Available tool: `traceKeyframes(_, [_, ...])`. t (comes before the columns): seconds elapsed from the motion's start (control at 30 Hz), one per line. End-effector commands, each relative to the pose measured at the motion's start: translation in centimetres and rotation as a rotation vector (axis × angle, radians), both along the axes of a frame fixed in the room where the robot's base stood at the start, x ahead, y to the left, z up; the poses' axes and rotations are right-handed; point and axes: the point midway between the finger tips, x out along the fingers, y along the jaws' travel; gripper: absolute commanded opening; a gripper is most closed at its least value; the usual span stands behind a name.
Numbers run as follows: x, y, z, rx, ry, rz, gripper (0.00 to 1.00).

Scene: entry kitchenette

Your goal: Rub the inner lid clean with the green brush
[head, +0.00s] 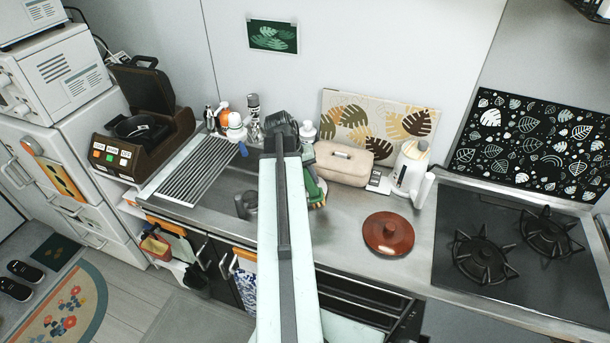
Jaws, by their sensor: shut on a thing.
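A round reddish-brown lid (388,234) with a central knob lies flat on the steel counter, between the sink and the stove; it looks like the inner lid. My arm reaches up over the counter edge and bends at a dark joint near the back wall. My gripper (309,166) is mostly hidden behind the arm. It is shut on a green thing, which appears to be the green brush (315,190), showing just right of the arm. The brush is left of the lid and apart from it. Its bristles cannot be made out.
Bare counter surrounds the lid.

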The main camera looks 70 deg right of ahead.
Motion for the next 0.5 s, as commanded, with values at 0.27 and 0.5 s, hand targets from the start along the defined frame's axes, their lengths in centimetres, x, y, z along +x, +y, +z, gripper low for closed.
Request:
traceKeyframes(0.27, [0.0, 0.0, 0.5, 0.000, 0.000, 0.001, 0.00])
traceKeyframes(0.5, [0.1, 0.0, 3.4, 0.000, 0.000, 0.001, 0.00])
